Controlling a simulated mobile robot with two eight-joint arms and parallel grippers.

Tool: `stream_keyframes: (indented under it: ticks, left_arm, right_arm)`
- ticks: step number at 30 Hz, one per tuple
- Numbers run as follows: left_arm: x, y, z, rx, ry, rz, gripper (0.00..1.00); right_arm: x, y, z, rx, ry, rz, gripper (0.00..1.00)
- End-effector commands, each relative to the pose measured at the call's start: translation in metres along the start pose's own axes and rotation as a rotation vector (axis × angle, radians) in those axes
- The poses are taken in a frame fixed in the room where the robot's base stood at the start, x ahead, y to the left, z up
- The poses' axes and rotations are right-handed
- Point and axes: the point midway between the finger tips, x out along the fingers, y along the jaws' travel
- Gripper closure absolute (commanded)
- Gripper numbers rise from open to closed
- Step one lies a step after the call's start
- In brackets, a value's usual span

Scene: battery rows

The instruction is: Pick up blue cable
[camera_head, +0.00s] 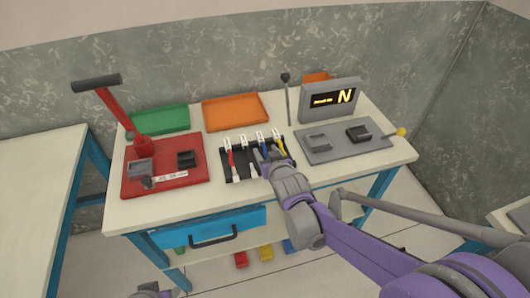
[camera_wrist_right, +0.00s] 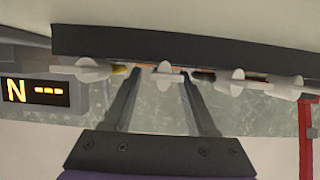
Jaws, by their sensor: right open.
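The blue cable (camera_head: 265,145) hangs in the black cable rack (camera_head: 228,167) on the workbench, between a black cable and a yellow one, with a white connector on top. Its lower part is hidden by my right gripper (camera_head: 267,156), which is at the rack. In the right wrist view, my right gripper (camera_wrist_right: 160,84) is open, with a white connector (camera_wrist_right: 165,74) showing between its fingertips. This appears to be the blue cable's connector. I cannot tell whether the fingers touch it. A small grey and purple part of my left arm shows at the bottom edge.
A red fixture (camera_head: 190,181) with a lever stands left of the rack. Green (camera_head: 160,119) and orange (camera_head: 235,111) trays lie behind. A grey panel (camera_head: 345,146) and a display reading N (camera_head: 330,101) stand right. Neighbouring connectors sit close beside the fingers.

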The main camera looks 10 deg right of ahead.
Motion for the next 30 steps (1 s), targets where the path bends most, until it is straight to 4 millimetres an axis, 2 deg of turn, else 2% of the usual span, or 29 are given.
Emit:
stream_keyframes:
  ticks: [6, 15, 16, 30]
  left_arm:
    - [-0.0002, 0.0, -0.0001, 0.0, 0.0, 0.0, 0.5]
    - [-0.0002, 0.0, -0.0001, 0.0, 0.0, 0.0, 0.5]
    - [-0.0002, 0.0, -0.0001, 0.0, 0.0, 0.0, 0.5]
    - [-0.0019, 0.0, -0.0008, 0.0, 0.001, 0.0, 0.5]
  right_arm:
    - [0.0005, 0.0001, -0.0003, 0.0, 0.0, 0.0, 0.43]
    - [0.0003, 0.0, -0.0003, 0.0, 0.0, 0.0, 0.96]
    - [0.0003, 0.0, -0.0003, 0.0, 0.0, 0.0, 1.0]
    - [-0.0017, 0.0, -0.0049, 0.0, 0.0, 0.0, 1.0]
